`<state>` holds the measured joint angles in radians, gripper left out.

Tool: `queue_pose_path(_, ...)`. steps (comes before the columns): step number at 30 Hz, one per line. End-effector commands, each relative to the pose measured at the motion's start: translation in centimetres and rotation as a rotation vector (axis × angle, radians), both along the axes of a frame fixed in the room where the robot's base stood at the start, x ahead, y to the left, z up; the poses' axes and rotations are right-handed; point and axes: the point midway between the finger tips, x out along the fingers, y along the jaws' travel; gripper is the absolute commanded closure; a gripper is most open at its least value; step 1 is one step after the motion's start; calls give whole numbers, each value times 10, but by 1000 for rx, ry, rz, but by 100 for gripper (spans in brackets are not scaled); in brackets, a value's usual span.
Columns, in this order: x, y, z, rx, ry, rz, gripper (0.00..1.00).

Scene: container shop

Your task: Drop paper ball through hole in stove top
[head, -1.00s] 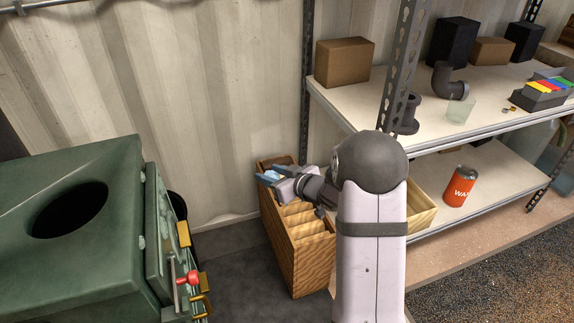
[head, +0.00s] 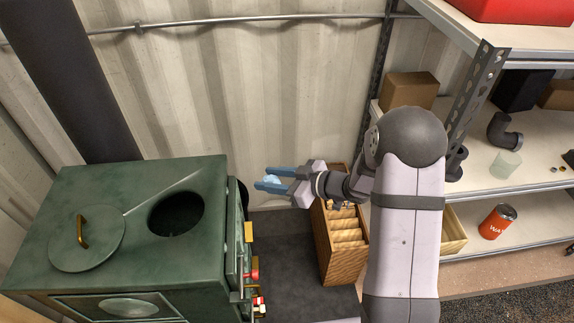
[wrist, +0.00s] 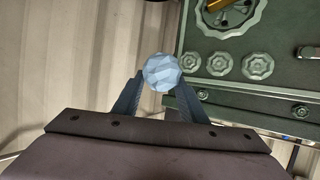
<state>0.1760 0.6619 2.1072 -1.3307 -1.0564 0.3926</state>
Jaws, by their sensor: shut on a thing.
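My gripper (head: 264,179) is shut on a faceted pale blue paper ball (head: 272,179). In the wrist view the paper ball (wrist: 163,71) sits between the two fingertips (wrist: 157,86). The green stove (head: 80,195) stands at the left in the head view. Its top has an open round dark hole (head: 176,214). The gripper and ball are in the air to the right of the stove, apart from it and from the hole. The ball is partly hidden by the fingers in the head view.
A round lid (head: 87,250) with a brass handle lies on the stove top left of the hole. A dark stovepipe (head: 70,80) rises behind. A wooden divided box (head: 345,265) stands below my wrist. Shelves (head: 500,225) holding a red can (head: 497,222) are at the right.

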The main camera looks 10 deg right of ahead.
Motion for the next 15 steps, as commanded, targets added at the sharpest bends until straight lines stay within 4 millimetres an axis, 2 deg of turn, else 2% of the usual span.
queue_pose_path(1, -7, 8, 22, 1, 2, 32, 82)
queue_pose_path(3, -17, 19, 36, 2, 1, 75, 82)
queue_pose_path(9, -46, 46, 75, 2, 1, 198, 82)
queue_pose_path(15, -72, 65, 104, 1, 2, 297, 82)
